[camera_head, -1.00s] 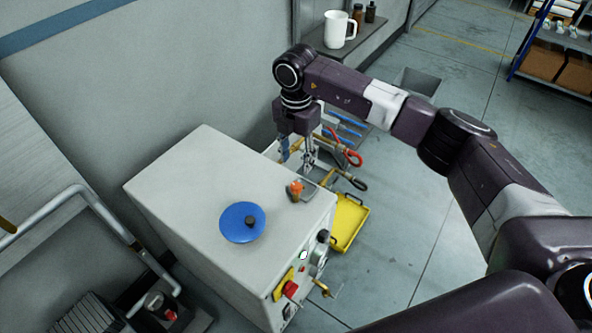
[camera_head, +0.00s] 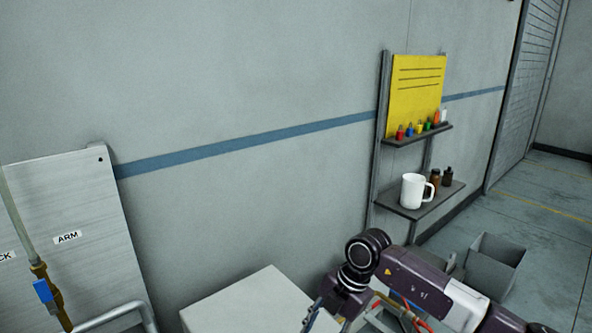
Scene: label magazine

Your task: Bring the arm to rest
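My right arm comes in from the lower right, with its wrist joint (camera_head: 366,250) over the back right corner of the white cabinet (camera_head: 245,305). My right gripper (camera_head: 318,315) hangs below that wrist at the bottom edge of the picture, beside the cabinet. Its fingers are mostly cut off, so I cannot tell whether it is open or holds anything. My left arm and gripper are not in view.
A wall shelf (camera_head: 422,201) beyond the arm bears a white mug (camera_head: 412,190) and brown bottles (camera_head: 447,177). Small coloured padlocks stand below a yellow board (camera_head: 416,90). A grey bin (camera_head: 495,265) is on the floor at right. A panel labelled "ARM" (camera_head: 85,215) is at left.

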